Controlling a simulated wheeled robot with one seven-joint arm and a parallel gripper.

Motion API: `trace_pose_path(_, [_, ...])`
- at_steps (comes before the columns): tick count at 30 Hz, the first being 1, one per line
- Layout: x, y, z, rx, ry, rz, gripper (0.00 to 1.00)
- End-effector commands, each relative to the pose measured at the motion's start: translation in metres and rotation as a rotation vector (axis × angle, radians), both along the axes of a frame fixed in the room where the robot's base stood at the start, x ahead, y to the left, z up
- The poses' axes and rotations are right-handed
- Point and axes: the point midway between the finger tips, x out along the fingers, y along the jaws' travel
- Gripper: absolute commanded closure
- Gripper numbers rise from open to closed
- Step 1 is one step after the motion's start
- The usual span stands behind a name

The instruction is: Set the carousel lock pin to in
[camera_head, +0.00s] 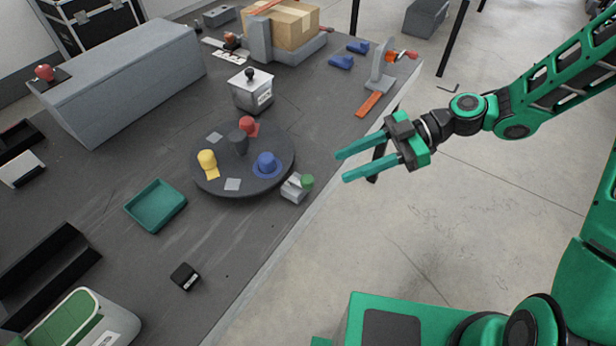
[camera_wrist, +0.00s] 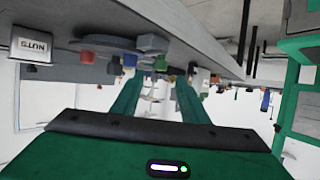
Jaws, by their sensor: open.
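The carousel (camera_head: 222,186) is a dark round turntable on the grey table, bearing a yellow, a red and a blue piece around a dark centre post. Beside its front right rim is a small light-grey block with a green knob (camera_head: 307,182), which looks like the lock pin; its in or out position cannot be told. My gripper (camera_head: 340,167) is open and empty, right of the green knob and past the table edge. In the wrist view, my gripper's fingers (camera_wrist: 154,95) are apart, with a small green piece (camera_wrist: 163,66) between them in the distance.
A grey box with a black knob (camera_head: 251,92) stands behind the carousel. A teal tray (camera_head: 156,206) lies to its left and a small black block (camera_head: 184,276) in front. Blue pieces and an orange-handled clamp (camera_head: 378,88) sit at the back right.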

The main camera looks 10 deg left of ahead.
Motion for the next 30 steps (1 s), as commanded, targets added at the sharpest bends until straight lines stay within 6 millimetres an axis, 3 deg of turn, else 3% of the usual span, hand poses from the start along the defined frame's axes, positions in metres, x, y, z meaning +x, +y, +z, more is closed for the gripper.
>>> trace_pose_path(5, [-0.006,0.015,-0.004,0.011,-0.003,0.007,0.6])
trace_pose_path(18, [-0.032,0.076,-0.033,0.007,-0.001,0.006,0.6])
trace_pose_path(30, [-0.038,0.092,-0.041,0.005,-0.003,0.002,0.6])
